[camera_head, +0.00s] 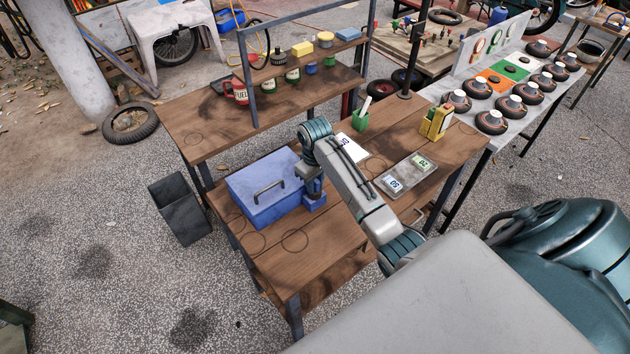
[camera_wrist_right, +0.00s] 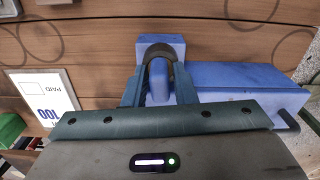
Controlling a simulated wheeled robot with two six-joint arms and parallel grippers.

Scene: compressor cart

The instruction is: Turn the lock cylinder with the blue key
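A blue metal box (camera_head: 262,186) with a grey handle on its lid stands on the wooden bench. A small blue block (camera_head: 315,202) sits at the box's right side; it also shows in the right wrist view (camera_wrist_right: 175,42). My right gripper (camera_head: 312,184) reaches down over this block. In the right wrist view its two fingers (camera_wrist_right: 159,82) stand either side of a blue upright piece, seemingly the blue key (camera_wrist_right: 159,88), in front of a dark round arch, perhaps the lock cylinder (camera_wrist_right: 157,49). Whether the fingers press on the key is unclear. My left gripper is out of view.
A white card (camera_head: 353,148) and a green holder (camera_head: 360,120) lie behind my right arm. A grey tray with cards (camera_head: 409,173) and a yellow holder (camera_head: 436,122) are to the right. The bench front (camera_head: 310,262) is clear. A dark bin (camera_head: 180,209) stands left.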

